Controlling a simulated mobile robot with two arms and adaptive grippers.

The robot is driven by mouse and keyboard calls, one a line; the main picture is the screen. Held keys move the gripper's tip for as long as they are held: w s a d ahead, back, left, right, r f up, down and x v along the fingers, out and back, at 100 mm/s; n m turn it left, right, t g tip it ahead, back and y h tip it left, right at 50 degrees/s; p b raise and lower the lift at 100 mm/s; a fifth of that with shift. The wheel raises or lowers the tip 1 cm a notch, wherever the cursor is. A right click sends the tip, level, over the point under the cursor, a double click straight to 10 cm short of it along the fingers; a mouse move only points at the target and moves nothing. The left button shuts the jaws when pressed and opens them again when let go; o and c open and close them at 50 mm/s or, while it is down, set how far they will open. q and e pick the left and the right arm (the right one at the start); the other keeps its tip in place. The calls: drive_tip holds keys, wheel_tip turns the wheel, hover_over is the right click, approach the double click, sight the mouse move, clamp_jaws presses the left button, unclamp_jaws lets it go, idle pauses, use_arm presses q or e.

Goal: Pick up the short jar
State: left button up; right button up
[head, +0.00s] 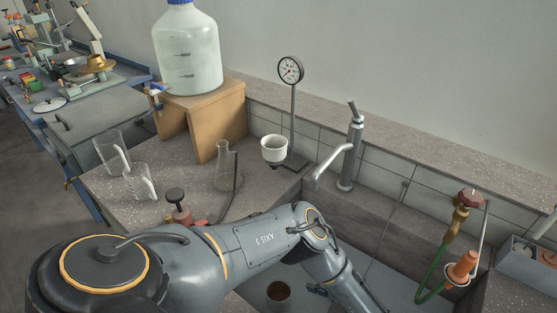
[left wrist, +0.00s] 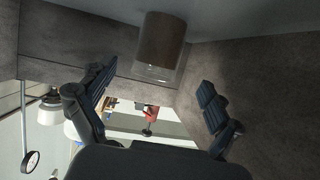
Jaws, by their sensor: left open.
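The short jar (head: 278,292) stands in the sink at the bottom of the head view, with dark brown contents and an open top. In the left wrist view the jar (left wrist: 161,45) appears upside down, brown with a clear glass rim. My left gripper (left wrist: 158,76) is open, its two dark fingers apart. The jar shows between and beyond the fingertips, with no contact visible. In the head view the left gripper (head: 322,290) is partly hidden by my arm, just right of the jar. My right gripper is not in view.
The sink walls (left wrist: 245,75) enclose the jar. A tap (head: 350,150) rises behind the sink. A hose (head: 432,270) hangs at right.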

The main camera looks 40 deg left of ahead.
sight(269, 290)
use_arm(q)
drive_tip(key=x, duration=0.8)
drive_tip(key=shift+w+r, duration=0.1)
drive_tip(key=shift+w, duration=0.05)
drive_tip(key=c, duration=1.4)
